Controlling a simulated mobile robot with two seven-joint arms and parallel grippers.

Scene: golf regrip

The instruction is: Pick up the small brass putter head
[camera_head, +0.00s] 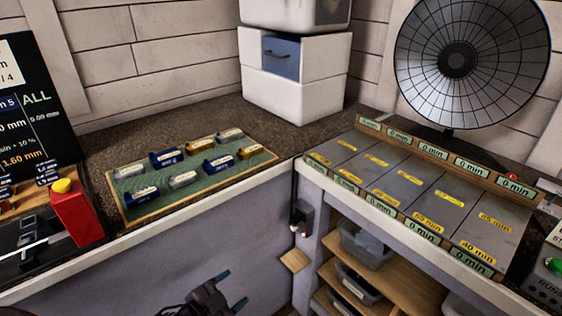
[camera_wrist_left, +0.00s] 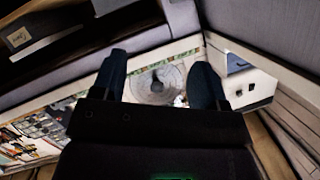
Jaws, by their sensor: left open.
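Several putter heads lie in two rows on a green mat with a wooden rim (camera_head: 125,217) on the left counter. Some are blue, some silver and some brass-coloured. One brass-coloured head (camera_head: 200,146) is in the back row and another (camera_head: 247,153) is at the right end of the front row. Their labels are too small to read, so I cannot tell which is the small brass one. My left gripper (camera_head: 231,289) is open and empty, low in front of the counter and below the mat. Its two dark fingers also show apart in the left wrist view (camera_wrist_left: 163,78). My right gripper is not in view.
A red block with a yellow button (camera_head: 77,212) stands left of the mat. White drawers (camera_head: 295,90) stand in the back corner. The counter behind the mat is clear.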

